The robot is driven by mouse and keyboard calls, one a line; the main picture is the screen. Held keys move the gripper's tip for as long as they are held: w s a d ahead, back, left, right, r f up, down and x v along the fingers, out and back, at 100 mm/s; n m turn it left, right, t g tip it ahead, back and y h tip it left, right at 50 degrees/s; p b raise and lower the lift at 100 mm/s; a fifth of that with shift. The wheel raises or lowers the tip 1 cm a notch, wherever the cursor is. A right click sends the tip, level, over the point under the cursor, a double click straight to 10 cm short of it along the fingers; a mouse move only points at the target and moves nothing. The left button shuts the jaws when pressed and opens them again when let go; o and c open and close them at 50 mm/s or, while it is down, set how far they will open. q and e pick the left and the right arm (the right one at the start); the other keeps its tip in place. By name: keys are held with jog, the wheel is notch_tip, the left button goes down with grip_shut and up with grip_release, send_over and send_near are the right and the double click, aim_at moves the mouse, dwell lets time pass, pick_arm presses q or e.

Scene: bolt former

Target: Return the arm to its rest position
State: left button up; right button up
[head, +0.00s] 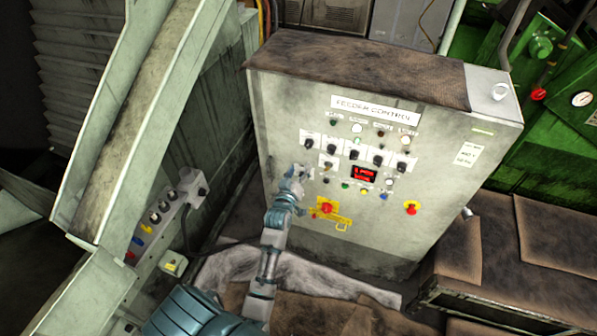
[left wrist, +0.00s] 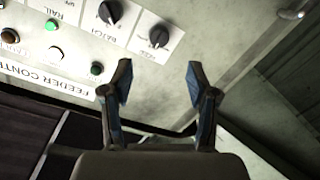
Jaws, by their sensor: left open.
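My left arm reaches up from the bottom of the head view. Its gripper (head: 297,176) is in front of the left part of the feeder control panel (head: 288,95). In the left wrist view the two fingers of the left gripper (left wrist: 160,85) stand apart with nothing between them. Whether the fingers touch the panel cannot be told. My right gripper does not show in either view.
The panel carries knobs, lamps, a red display (head: 364,174), a red button on a yellow plate (head: 327,208) and another red button (head: 411,208). A slanted chute (head: 150,110) and a switch box (head: 165,225) stand at left. Green machinery (head: 540,110) is at right.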

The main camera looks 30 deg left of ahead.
pick_arm(q)
jog(key=shift+s+d, duration=0.1)
jog(key=shift+s, duration=0.2)
jog(key=s+d+f+m+g+h+b, duration=0.15)
jog(key=d+f, duration=0.25)
jog(key=f, duration=0.9)
jog(key=s+d+f+m+g+h, duration=0.2)
jog(key=d+f+g, duration=0.15)
jog(key=f, duration=0.95)
jog(key=s+d+f+m+g+b, duration=0.1)
jog(key=s+d+f+g, duration=0.1)
jog(key=s+f, duration=0.55)
jog(key=s+d+f+m+g, duration=0.1)
jog(key=s+d+f+m, duration=0.2)
jog(key=f, duration=0.7)
jog(key=s+f+m+g, duration=0.1)
jog(key=s+f, duration=0.5)
jog(key=s, duration=0.7)
jog(key=s+f+m+g+h+b, duration=0.1)
jog(key=s+f+g, duration=0.3)
jog(key=s+f, duration=0.3)
jog(key=s+f+m+g+b, duration=0.1)
jog(key=s+f, duration=0.5)
jog(key=s, duration=1.2)
jog(key=shift+s+d+f+g, duration=0.3)
jog(key=shift+s+f+g, duration=0.05)
jog(key=shift+g, duration=0.55)
